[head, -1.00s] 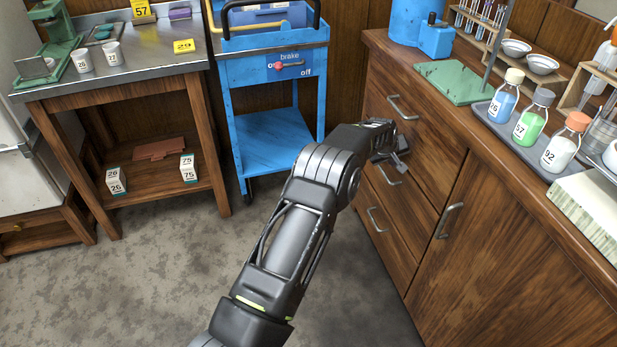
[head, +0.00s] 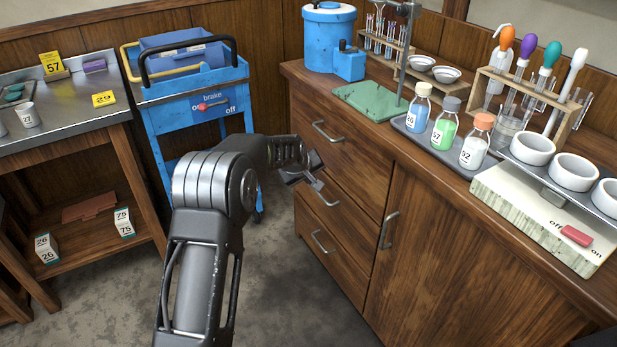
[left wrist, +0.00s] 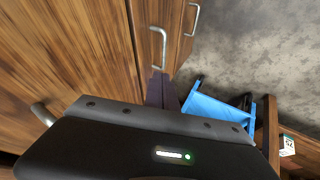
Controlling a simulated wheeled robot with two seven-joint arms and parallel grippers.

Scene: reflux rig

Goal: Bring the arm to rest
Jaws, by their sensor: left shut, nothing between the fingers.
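My left arm comes in from the bottom in the head view, and its gripper (head: 316,177) is near the front of the wooden drawers. The gripper is shut with nothing in it. It hangs in front of the drawer handles; whether it touches one I cannot tell. In the left wrist view the dark fingers (left wrist: 162,90) show past the wrist housing, with drawer fronts and metal handles beyond. My right gripper is in neither view.
The wooden cabinet (head: 440,250) with drawer handles (head: 329,132) is at the right, carrying bottles, a tube rack and white bowls. The blue trolley (head: 190,120) stands behind the arm. A steel-topped table (head: 60,120) is at the left. Grey floor is open below.

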